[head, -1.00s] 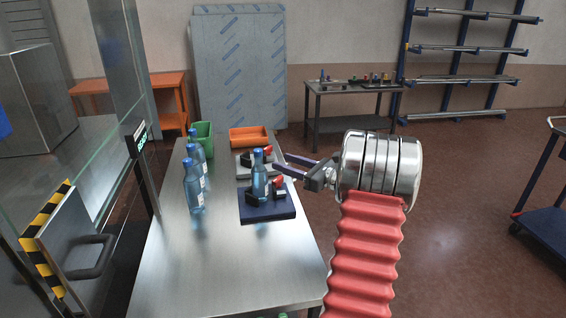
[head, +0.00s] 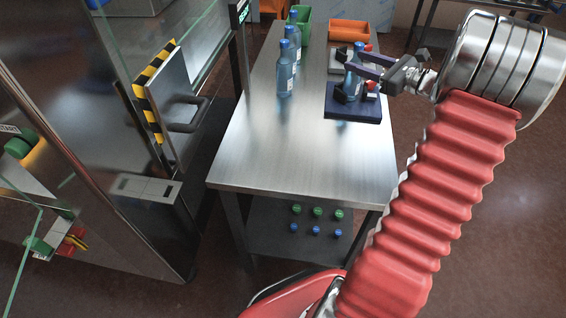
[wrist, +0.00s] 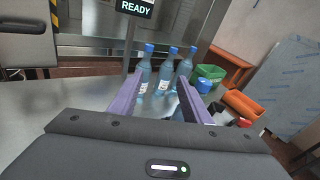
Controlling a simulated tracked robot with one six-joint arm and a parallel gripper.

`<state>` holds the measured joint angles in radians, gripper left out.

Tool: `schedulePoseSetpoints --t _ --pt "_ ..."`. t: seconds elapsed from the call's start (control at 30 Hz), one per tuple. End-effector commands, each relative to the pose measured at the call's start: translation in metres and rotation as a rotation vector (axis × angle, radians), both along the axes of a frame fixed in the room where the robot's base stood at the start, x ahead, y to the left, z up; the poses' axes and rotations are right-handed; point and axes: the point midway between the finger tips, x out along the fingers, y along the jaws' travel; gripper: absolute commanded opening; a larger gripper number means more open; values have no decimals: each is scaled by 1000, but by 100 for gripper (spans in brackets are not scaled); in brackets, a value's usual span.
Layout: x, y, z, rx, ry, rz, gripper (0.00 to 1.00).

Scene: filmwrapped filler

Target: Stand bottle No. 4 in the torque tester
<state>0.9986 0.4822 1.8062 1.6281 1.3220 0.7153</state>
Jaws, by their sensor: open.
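A blue bottle (head: 357,73) with a blue cap stands upright between black jaws on a dark blue base with a red part, apparently the torque tester (head: 352,112). My gripper (head: 346,62) is open at this bottle, one finger crossing in front of it. I cannot tell whether both fingers flank it. More blue bottles stand in a row to the left, the nearest (head: 285,78) and another behind (head: 294,48); they show in the wrist view (wrist: 144,80) beyond my fingers (wrist: 158,95). No label number is readable, so I cannot tell which is No. 4.
A similar grey-based fixture (head: 337,62) sits behind the tester. A green bin (head: 303,26) and orange tray (head: 349,32) stand at the back. The steel table's front (head: 290,155) is clear. A glass-fronted machine with a striped door (head: 160,90) stands left.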

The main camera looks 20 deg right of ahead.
Motion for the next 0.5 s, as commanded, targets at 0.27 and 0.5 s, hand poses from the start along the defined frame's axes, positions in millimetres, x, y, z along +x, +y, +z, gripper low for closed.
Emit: schedulePoseSetpoints --t 0.27,0.5 --pt "-1 141 14 -324 86 300 44" --pt "-33 238 14 -623 117 552 44"
